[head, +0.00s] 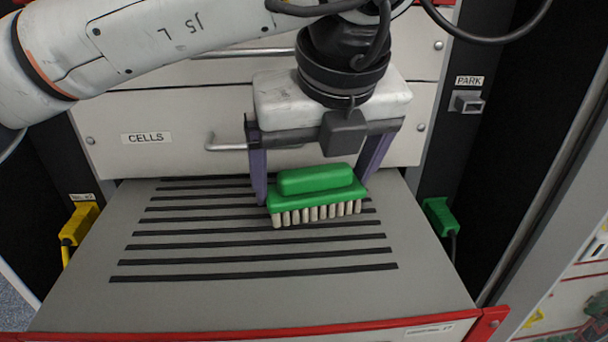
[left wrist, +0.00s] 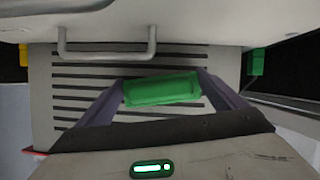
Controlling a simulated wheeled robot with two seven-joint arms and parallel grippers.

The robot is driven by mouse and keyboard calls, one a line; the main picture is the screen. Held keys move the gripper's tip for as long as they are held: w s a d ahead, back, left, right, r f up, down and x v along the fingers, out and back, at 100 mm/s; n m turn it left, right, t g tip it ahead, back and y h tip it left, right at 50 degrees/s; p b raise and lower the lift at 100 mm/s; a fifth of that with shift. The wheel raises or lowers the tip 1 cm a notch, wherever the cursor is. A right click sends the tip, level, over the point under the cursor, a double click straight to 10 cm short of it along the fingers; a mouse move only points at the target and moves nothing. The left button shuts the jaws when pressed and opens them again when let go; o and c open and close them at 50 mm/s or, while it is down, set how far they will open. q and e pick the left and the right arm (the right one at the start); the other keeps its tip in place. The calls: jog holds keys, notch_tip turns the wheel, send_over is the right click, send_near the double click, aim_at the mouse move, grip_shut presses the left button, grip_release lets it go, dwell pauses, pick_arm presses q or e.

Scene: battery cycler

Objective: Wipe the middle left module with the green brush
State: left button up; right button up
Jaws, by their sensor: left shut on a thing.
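My left gripper (head: 315,185) comes in from above and its two purple fingers are shut on the ends of the green brush (head: 316,181). The brush has a green back with pale bristles pointing down, over the right middle part of a grey slotted module top (head: 195,277). I cannot tell whether the bristles touch the surface. In the left wrist view the green brush (left wrist: 162,90) sits between the fingers (left wrist: 162,92), above the slotted top. My right gripper is in neither view.
A drawer front labelled CELLS (head: 146,138) with a metal handle (head: 226,147) stands behind the slotted top. A yellow connector (head: 79,223) is at the left and a green connector (head: 438,216) at the right. A PARK socket (head: 467,102) is on the right post. A red edge (head: 250,337) runs along the front.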

aim_at(280, 174)
pick_arm(q)
jog(key=shift+f+b, duration=0.25)
jog(key=shift+b, duration=0.15)
jog(key=shift+a+f+b, duration=0.1)
jog(key=shift+a+b, duration=0.45)
jog(key=shift+a, duration=0.05)
jog(key=shift+a+f+b, duration=0.1)
jog(key=shift+a+b, duration=0.65)
jog(key=shift+a, duration=0.35)
jog(key=shift+s+a, duration=0.1)
jog(key=shift+a, duration=0.2)
jog(key=shift+r+p, duration=1.55)
jog(key=shift+r, duration=1.6)
jog(key=shift+r, duration=0.1)
